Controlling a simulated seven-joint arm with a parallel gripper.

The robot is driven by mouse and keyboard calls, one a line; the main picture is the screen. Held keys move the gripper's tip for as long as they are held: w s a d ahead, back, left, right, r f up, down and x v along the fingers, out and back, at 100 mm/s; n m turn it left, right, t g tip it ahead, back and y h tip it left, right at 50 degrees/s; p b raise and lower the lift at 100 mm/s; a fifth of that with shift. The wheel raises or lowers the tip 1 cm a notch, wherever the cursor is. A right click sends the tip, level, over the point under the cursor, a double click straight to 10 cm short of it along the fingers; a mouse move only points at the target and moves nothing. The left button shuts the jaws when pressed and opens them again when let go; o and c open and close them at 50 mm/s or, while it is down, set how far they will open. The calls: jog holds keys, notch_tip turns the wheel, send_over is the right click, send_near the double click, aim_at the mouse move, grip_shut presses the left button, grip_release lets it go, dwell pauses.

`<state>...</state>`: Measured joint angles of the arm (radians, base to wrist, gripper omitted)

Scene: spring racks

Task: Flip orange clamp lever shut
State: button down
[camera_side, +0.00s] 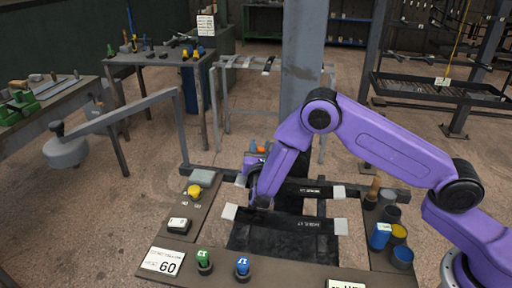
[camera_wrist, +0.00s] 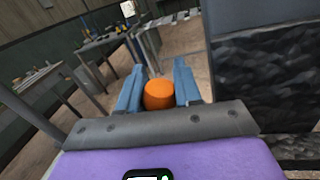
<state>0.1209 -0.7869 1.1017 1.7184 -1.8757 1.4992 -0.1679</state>
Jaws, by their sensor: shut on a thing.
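The orange clamp lever shows as a rounded orange end (camera_wrist: 158,95) between the two blue-grey fingers of my gripper (camera_wrist: 159,70) in the wrist view. My gripper is shut on it. In the side view my gripper (camera_side: 257,148) is at the far side of the work stand, beside the grey post, and the same orange end (camera_side: 262,150) is a small spot at its tips. The rest of the lever and its clamp body are hidden behind the fingers and my purple wrist, so its angle cannot be told.
Two black labelled straps (camera_side: 290,221) cross the stand's middle. A panel with a yellow button (camera_side: 194,191) stands left; green (camera_side: 204,258) and blue (camera_side: 242,265) knobs are in front. Cups (camera_side: 398,234) stand right. A grey post (camera_side: 303,60) rises behind. A jointed grey arm (camera_side: 120,118) reaches left.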

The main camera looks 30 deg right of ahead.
jog(key=shift+s+d+f, duration=0.25)
jog(key=shift+s, duration=0.1)
jog(key=c, duration=0.8)
grip_release()
jog(key=shift+d, duration=0.1)
